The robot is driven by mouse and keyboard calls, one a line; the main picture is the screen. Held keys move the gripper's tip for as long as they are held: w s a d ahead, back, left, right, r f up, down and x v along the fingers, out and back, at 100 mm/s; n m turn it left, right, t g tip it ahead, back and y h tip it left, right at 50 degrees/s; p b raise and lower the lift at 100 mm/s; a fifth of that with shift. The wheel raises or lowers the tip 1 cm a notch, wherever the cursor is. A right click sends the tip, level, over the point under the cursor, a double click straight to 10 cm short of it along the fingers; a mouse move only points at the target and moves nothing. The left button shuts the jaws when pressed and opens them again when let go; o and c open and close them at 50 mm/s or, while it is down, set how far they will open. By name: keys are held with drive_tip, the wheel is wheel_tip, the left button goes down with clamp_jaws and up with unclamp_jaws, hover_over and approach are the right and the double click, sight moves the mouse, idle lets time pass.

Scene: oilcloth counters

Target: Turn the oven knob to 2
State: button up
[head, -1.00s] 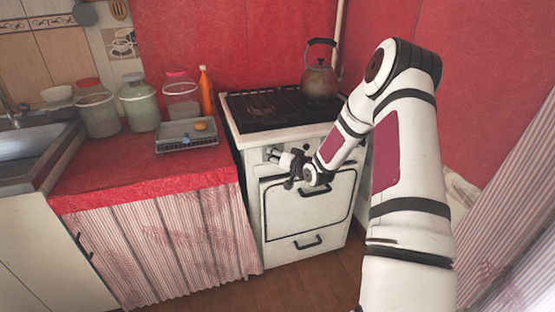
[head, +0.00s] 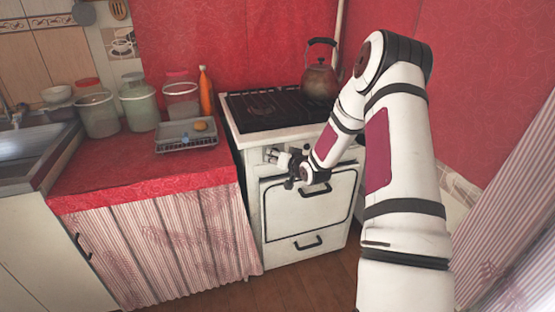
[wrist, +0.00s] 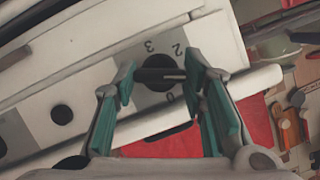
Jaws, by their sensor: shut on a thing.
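The white oven (head: 305,207) stands right of the counter, with its control panel along the front top edge. In the wrist view the black oven knob (wrist: 160,75) sits on a grey plate with the numerals 3, 2 and 0 around it. My gripper (wrist: 162,73) is shut on the knob, one teal-padded finger at each end of its bar. A pale line on the bar lies toward the right finger, below the numeral 2 in the picture. In the head view my gripper (head: 284,160) is at the panel and largely hides the knob.
Another black knob (wrist: 61,115) is on the panel to the left in the wrist view. A kettle (head: 320,80) stands on the black stove top. A grey tray (head: 186,145), several jars and an orange bottle (head: 206,90) are on the red counter. An oven door handle (head: 314,190) is below.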

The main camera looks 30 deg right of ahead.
drive_tip(key=n+b, duration=0.1)
drive_tip(key=n+h+b, duration=0.1)
drive_tip(key=b, duration=0.1)
drive_tip(key=n+h+b, duration=0.1)
drive_tip(key=shift+w+a+f+n+g+b, duration=0.15)
drive_tip(key=shift+a+n+g+b, duration=0.15)
drive_tip(key=shift+n+b, duration=0.1)
drive_tip(key=n+h+b, duration=0.2)
drive_tip(key=b, duration=0.1)
drive_tip(key=shift+b, duration=0.3)
drive_tip(key=shift+n+g+h+b, duration=0.35)
drive_tip(key=shift+n+b, duration=0.25)
drive_tip(key=shift+b, duration=0.35)
drive_tip(key=shift+d, duration=0.1)
drive_tip(key=o, duration=0.9)
drive_tip(key=v, duration=1.2)
